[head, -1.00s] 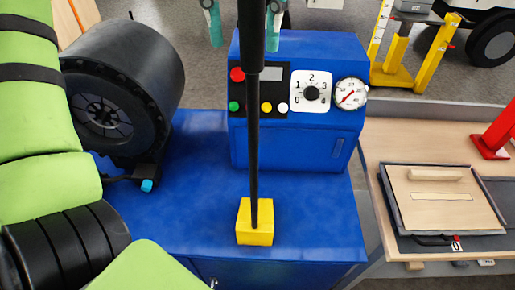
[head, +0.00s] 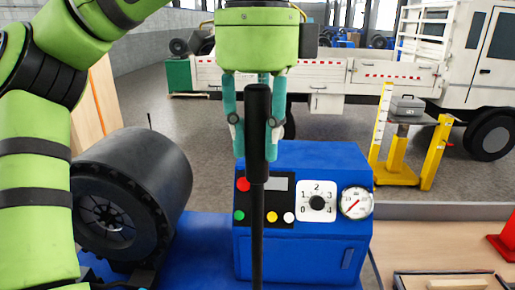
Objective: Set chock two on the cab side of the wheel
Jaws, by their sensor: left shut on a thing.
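My left gripper (head: 255,138) hangs fingers-down in front of the blue machine, its two teal fingers shut on the thick black handle (head: 257,105) of an upright thin rod. The rod runs down out of the bottom of the view, so its foot is hidden from me. A white truck (head: 452,55) stands far back, its cab (head: 494,60) at the right. A dark wheel (head: 493,138) shows under the cab. Another wheel (head: 290,122) is partly hidden behind my gripper. I cannot make out a chock in the current view. My right gripper is not in view.
The blue machine (head: 345,165) with dial and gauge stands close behind the rod. A black drum (head: 150,165) is at the left. A yellow stand (head: 397,160) with a grey box on top is between the bench and truck. Grey floor (head: 330,128) lies open beyond.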

